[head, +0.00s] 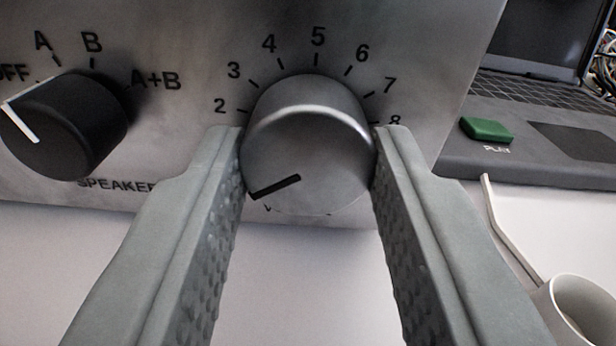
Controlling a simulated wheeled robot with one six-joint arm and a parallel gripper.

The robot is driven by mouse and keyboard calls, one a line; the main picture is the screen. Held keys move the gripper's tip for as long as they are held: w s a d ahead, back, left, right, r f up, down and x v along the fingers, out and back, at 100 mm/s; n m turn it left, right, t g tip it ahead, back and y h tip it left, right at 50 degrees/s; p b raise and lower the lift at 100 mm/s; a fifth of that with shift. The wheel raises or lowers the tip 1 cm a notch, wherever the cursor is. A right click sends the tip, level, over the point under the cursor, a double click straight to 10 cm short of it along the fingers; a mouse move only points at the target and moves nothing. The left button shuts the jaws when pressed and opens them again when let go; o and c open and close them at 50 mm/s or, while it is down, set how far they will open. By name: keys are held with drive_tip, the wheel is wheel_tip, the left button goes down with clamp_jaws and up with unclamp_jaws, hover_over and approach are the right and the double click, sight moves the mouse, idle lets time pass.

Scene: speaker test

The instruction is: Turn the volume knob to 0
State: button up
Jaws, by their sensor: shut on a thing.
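The silver volume knob (310,150) sits on the metal front panel (170,30), with printed numbers 2 to 8 visible around its upper rim. Its black pointer line slants to the lower left, below the 2 mark. The lower end of the scale is hidden behind my left finger and the knob. My gripper (308,150) is shut on the volume knob, one finger on its left side and one on its right. The right finger sits just under the 8.
A black speaker selector knob (65,125), marked OFF, A, B and A+B, is at the left. At the right are a laptop (530,95), a green button (486,129) labelled PLAY, and a white cup (580,310) with a stick or handle leaning from it. The white table (300,280) below is clear.

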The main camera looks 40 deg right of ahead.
drive_tip(key=shift+n, duration=0.8)
drive_tip(key=o, duration=1)
drive_tip(key=shift+c, duration=0.2)
drive_tip(key=v, duration=1.7)
drive_tip(key=shift+a, duration=0.2)
drive_tip(key=shift+s, duration=0.15)
